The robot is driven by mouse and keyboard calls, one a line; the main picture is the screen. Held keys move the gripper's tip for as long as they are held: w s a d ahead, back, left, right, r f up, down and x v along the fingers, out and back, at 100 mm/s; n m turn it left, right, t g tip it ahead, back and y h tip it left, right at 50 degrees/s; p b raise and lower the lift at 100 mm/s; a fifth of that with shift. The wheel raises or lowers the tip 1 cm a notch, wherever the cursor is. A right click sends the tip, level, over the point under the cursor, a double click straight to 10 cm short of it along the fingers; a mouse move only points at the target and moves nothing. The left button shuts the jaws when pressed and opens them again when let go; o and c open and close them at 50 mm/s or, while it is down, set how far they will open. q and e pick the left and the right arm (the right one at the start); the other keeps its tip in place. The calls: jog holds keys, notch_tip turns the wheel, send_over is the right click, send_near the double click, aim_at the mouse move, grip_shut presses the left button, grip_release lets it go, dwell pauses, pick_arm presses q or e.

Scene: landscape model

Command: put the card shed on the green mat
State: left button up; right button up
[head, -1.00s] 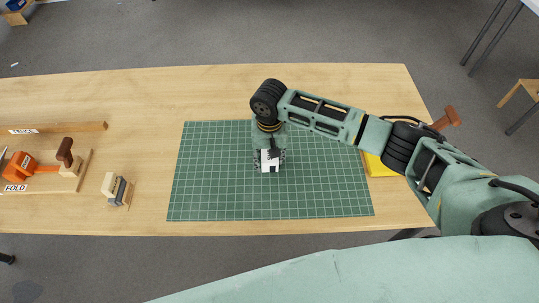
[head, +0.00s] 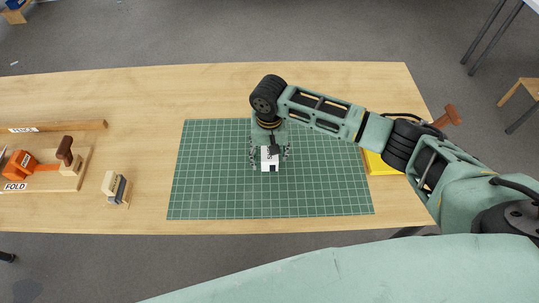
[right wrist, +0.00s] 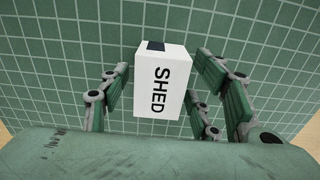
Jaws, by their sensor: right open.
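The card shed is a small white box (head: 269,159) marked SHED, with a dark patch at one end. It is on the green gridded mat (head: 210,190), near the mat's middle. In the right wrist view the shed (right wrist: 161,85) sits between the spread fingers, with gaps on both sides. My right gripper (head: 270,152) is open around the shed; it also shows in the right wrist view (right wrist: 160,95). The shed's underside is hidden. My left gripper is not in view.
A wooden board with an orange tool (head: 22,165) and a FOLD label lies at the left, below a FENCE strip (head: 60,128). A wood-and-grey block (head: 116,188) stands left of the mat. A yellow object (head: 377,164) is partly hidden under my right arm.

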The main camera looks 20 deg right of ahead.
notch_tip(320, 180, up, 11)
jog(key=shift+r+b, duration=0.2)
jog(key=shift+b, duration=0.2)
jog(key=shift+a, duration=0.1)
